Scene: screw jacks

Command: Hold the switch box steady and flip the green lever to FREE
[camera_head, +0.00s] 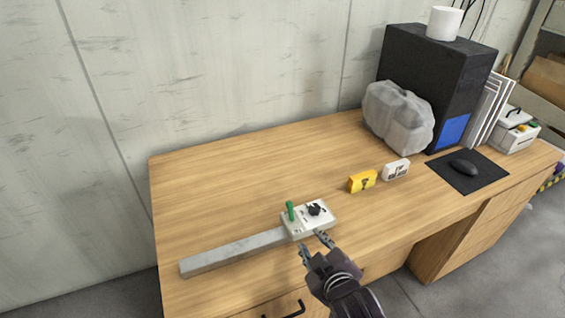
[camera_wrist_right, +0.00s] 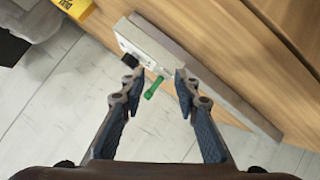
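The white switch box (camera_head: 309,222) sits near the front edge of the wooden desk, with a black knob (camera_head: 314,209) and an upright green lever (camera_head: 291,211) on top. A long grey bar (camera_head: 235,251) extends left from the box. My right gripper (camera_head: 314,244) is open at the front side of the box, its fingers apart. In the right wrist view the box (camera_wrist_right: 143,43) and the green lever (camera_wrist_right: 153,88) show beyond and between the open fingers (camera_wrist_right: 156,78). Whether the fingers touch the box cannot be told. My left gripper is not in view.
On the desk (camera_head: 215,185) a yellow box (camera_head: 362,181) and a small white box (camera_head: 396,170) stand right of the switch box. Farther back are a bagged grey object (camera_head: 398,117), a black computer tower (camera_head: 440,75) and a mouse (camera_head: 463,167) on a pad. The desk's left part is clear.

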